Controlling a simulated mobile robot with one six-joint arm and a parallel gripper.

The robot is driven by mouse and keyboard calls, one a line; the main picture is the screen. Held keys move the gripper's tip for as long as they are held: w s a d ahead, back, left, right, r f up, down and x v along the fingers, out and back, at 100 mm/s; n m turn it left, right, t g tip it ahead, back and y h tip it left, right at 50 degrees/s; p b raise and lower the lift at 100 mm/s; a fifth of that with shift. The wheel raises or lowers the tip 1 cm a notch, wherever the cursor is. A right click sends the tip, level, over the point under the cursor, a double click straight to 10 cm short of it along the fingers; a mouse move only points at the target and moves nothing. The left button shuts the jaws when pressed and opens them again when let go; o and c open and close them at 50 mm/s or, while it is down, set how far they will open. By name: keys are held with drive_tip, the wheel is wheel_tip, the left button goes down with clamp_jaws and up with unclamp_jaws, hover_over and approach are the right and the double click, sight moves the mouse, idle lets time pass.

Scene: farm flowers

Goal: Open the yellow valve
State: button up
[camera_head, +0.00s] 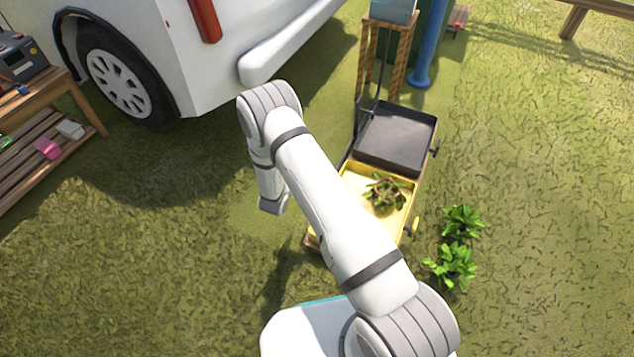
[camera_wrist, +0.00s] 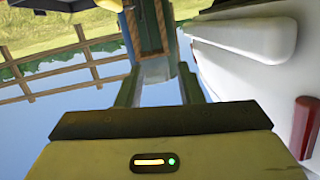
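The yellow valve (camera_head: 414,225) is a small yellow handle on the right side of the yellow tray (camera_head: 352,187), low near the grass. My arm crosses in front of part of that tray. My gripper (camera_wrist: 157,88) is open and empty in the wrist view, its two fingers apart. In the head view the end of my arm hangs to the left of the yellow tray, well apart from the valve, and the fingertips cannot be made out. The valve cannot be made out in the wrist view.
A potted plant (camera_head: 384,192) is in the yellow tray. A dark tray (camera_head: 398,137) with a dark handle (camera_head: 437,148) stands behind. Two leafy plants (camera_head: 461,222) (camera_head: 452,265) are right of the valve. A white van (camera_head: 225,62) is back left. Grass at right is clear.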

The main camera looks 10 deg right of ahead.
drive_tip(key=s+d+f+t+h+b, duration=0.1)
drive_tip(key=s+f+h+b, duration=0.2)
drive_tip(key=f, duration=0.6)
drive_tip(key=shift+y, duration=0.3)
drive_tip(key=x, duration=0.1)
drive_tip(key=b+x, duration=0.1)
drive_tip(key=x, duration=0.1)
drive_tip(key=d+b+x, duration=0.1)
drive_tip(key=x, duration=0.1)
drive_tip(key=shift+s, duration=0.2)
drive_tip(key=shift+w+d+r, duration=0.15)
drive_tip(key=shift+w+d, duration=0.25)
drive_tip(key=shift+w, duration=0.15)
drive_tip(key=shift+c, duration=0.5)
clamp_jaws()
